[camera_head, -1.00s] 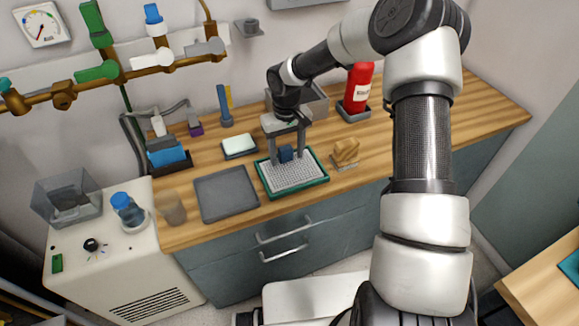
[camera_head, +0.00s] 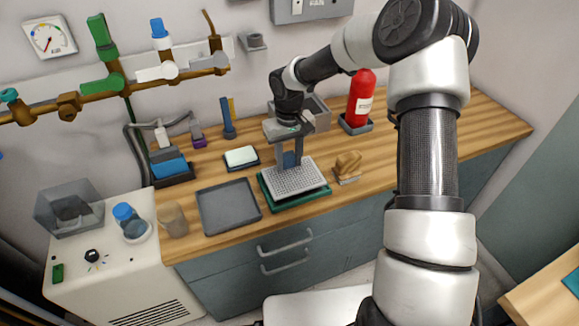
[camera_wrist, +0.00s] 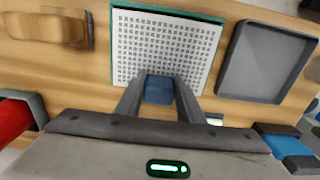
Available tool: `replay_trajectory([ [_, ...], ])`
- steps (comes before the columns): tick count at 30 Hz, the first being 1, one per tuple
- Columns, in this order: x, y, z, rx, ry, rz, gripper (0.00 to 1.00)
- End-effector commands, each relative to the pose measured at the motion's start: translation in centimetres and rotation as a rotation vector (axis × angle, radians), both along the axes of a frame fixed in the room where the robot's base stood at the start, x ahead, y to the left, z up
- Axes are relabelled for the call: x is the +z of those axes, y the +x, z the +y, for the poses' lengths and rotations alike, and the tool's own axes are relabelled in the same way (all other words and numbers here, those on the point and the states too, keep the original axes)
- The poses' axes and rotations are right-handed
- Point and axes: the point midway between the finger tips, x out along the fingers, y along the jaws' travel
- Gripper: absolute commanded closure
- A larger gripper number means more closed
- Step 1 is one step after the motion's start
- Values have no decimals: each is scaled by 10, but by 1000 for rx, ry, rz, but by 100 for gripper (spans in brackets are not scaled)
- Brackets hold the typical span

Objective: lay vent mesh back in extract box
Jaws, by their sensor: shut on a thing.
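The vent mesh (camera_head: 297,178) is a white perforated square panel with a blue grip block (camera_head: 290,159). It hangs slightly tilted just above a green tray (camera_head: 302,200), whose front edge shows below it. My gripper (camera_head: 289,163) is shut on the blue block. In the wrist view my gripper (camera_wrist: 160,92) pinches the block at the edge of the mesh (camera_wrist: 165,48). A grey box (camera_head: 319,112) stands at the back behind my gripper, partly hidden by it; I cannot tell for sure that it is the extract box.
A shallow grey tray (camera_head: 228,207) lies to the left of the mesh. A wooden brush-like block (camera_head: 347,165) sits close on the right. A red extinguisher-like bottle (camera_head: 359,100) stands behind. A white pad (camera_head: 241,156) in a dark dish lies behind left. Pipes and valves line the wall.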

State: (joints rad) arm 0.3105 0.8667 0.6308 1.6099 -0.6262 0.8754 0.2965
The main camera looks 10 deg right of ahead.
Motion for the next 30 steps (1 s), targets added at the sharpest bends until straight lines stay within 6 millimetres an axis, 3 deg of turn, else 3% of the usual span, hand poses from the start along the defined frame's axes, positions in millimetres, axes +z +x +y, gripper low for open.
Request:
replay_trajectory([
  [1,15,1,0,-1,-2,-5,93],
  [6,48,1,0,0,-1,-3,93],
  [17,87,-8,-6,-18,0,-1,93],
  [24,142,-63,-41,-142,-1,-3,93],
  [30,165,-107,-62,-241,-1,-1,93],
])
